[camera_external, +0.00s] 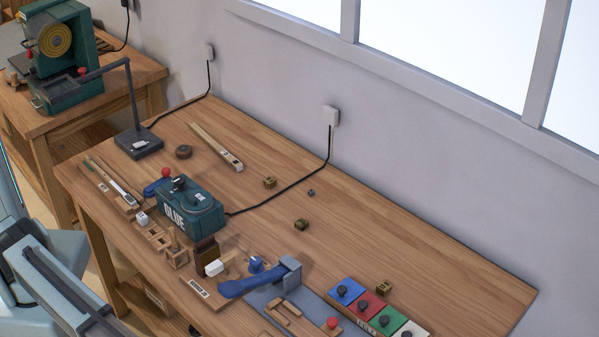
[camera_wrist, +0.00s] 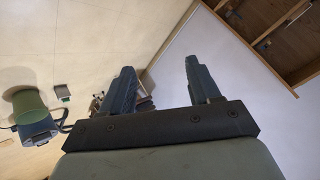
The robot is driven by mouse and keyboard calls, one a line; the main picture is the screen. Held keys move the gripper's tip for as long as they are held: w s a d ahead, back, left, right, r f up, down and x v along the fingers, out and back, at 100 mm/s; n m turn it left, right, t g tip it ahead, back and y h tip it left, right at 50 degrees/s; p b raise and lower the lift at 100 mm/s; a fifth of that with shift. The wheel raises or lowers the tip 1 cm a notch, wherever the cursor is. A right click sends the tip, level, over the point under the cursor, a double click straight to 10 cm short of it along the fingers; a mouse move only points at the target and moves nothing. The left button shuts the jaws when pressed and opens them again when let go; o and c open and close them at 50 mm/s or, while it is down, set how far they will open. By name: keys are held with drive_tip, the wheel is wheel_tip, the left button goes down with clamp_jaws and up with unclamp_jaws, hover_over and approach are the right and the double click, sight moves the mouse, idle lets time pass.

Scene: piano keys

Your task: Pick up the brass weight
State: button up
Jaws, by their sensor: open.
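Three small dark brass-coloured blocks stand on the wooden bench in the external view: one towards the back (camera_external: 270,183), one near the middle (camera_external: 301,225), and one (camera_external: 384,287) behind the coloured tiles. I cannot tell which is the brass weight, or whether each is a weight. My gripper (camera_wrist: 160,66) shows in the wrist view with its two dark fingers well apart and nothing between them. In the external view only pale parts of my arm show at the lower left, away from the blocks; the fingers are not visible there.
A green glue box (camera_external: 196,213), a dark lamp (camera_external: 138,140), a blue-handled tool (camera_external: 250,284) and coloured tiles with black knobs (camera_external: 370,305) crowd the bench's front and left. A black cord (camera_external: 295,184) runs to the wall. The right back of the bench is clear.

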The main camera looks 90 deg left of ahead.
drive_tip(key=w+d+r+m, duration=0.15)
drive_tip(key=w+r, duration=0.45)
drive_tip(key=r, duration=0.7)
drive_tip(key=w+a+n+y, duration=0.2)
drive_tip(key=w+a, duration=0.3)
drive_tip(key=a, duration=0.6)
drive_tip(key=w+a+n+y, duration=0.1)
drive_tip(key=w+a, duration=0.5)
drive_tip(key=a, duration=0.4)
drive_tip(key=n+g+y, duration=0.4)
drive_tip(key=n+g, duration=0.2)
drive_tip(key=n, duration=0.2)
hover_over(381, 281)
wheel_tip(381, 281, down, 13)
drive_tip(key=shift+d+r, duration=0.1)
